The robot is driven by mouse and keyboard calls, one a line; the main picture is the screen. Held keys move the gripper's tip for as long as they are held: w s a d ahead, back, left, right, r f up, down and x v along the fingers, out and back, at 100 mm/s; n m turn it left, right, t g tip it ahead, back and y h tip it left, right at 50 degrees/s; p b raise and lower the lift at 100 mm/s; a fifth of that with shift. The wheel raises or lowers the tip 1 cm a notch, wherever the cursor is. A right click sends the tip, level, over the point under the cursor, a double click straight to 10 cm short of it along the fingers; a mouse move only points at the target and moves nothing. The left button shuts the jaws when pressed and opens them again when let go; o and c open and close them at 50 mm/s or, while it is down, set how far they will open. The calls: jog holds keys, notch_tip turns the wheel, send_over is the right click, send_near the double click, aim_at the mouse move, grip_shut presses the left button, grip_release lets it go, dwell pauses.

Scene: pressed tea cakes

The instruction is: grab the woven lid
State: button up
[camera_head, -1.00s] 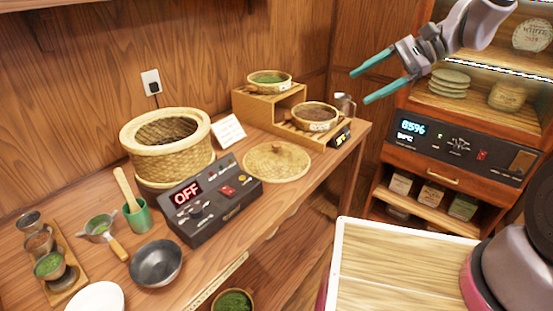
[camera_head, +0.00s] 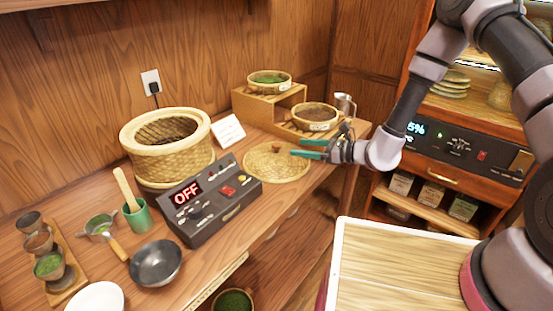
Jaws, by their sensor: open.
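The woven lid (camera_head: 268,167) is a flat round straw disc with a small brown knob (camera_head: 276,148) in its middle. It lies on the wooden counter, right of the woven steamer basket (camera_head: 168,150), whose top is open. My gripper (camera_head: 296,147) is open, with its two teal fingers pointing left. The fingertips are over the right part of the lid, a little to the right of the knob. Nothing shows between the fingers. I cannot tell how high above the lid they are.
A black control box (camera_head: 209,199) reading OFF stands in front of the basket and lid. A stepped wooden stand (camera_head: 268,106) with two bowls is behind the lid, with a metal pitcher (camera_head: 345,104) nearby. A white card (camera_head: 229,131) stands left of the lid.

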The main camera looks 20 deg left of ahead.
aim_at(277, 153)
jog(key=x, duration=0.8)
jog(key=shift+f, duration=0.3)
grip_shut()
dwell(1.1)
